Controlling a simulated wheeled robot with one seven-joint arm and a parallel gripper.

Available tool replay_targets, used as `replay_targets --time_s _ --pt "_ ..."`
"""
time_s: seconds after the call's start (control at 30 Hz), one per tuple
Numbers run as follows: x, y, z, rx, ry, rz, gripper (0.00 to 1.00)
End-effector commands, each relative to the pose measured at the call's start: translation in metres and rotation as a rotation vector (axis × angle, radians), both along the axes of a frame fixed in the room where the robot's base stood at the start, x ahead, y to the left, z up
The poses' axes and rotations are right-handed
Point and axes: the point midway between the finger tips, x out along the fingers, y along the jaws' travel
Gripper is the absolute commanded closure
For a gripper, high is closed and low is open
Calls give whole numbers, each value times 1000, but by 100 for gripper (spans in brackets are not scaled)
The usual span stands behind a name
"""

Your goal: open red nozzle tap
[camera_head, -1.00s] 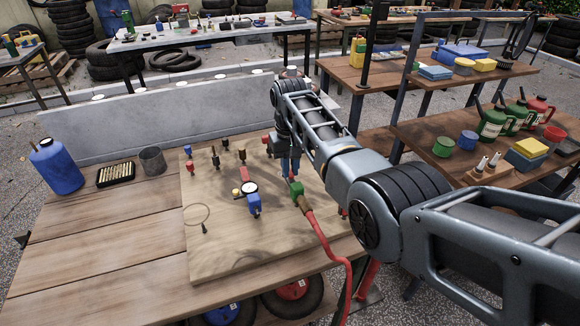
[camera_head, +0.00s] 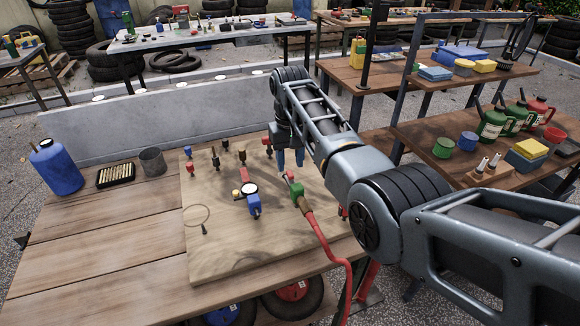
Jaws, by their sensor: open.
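A green fitting (camera_head: 298,190) on the wooden board (camera_head: 215,250) is joined to a red hose (camera_head: 325,238). A small red part (camera_head: 289,177) shows at its top; it looks like the tap, but its exact position is too small to tell. My gripper (camera_head: 290,160) has blue fingertips, spread apart with nothing seen between them. It appears just behind the red part in the picture, and I cannot tell whether they touch. My wrist hides some of the board's back right.
A blue fitting with a gauge (camera_head: 250,195), a wire loop (camera_head: 197,216) and several small red, green and dark fittings stand on the board. A blue bottle (camera_head: 56,167), a dark tray (camera_head: 115,175) and a grey cup (camera_head: 152,161) stand left. The front left tabletop is clear.

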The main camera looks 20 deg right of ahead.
Motion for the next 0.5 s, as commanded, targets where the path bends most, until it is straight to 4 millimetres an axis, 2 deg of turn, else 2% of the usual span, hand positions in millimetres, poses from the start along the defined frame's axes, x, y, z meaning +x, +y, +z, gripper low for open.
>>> replay_targets --time_s 0.2,0.33,0.5 --pt "1 0 34 0 -3 0 57" --pt "0 0 45 0 -2 0 57" --pt "0 0 50 0 -1 0 57"
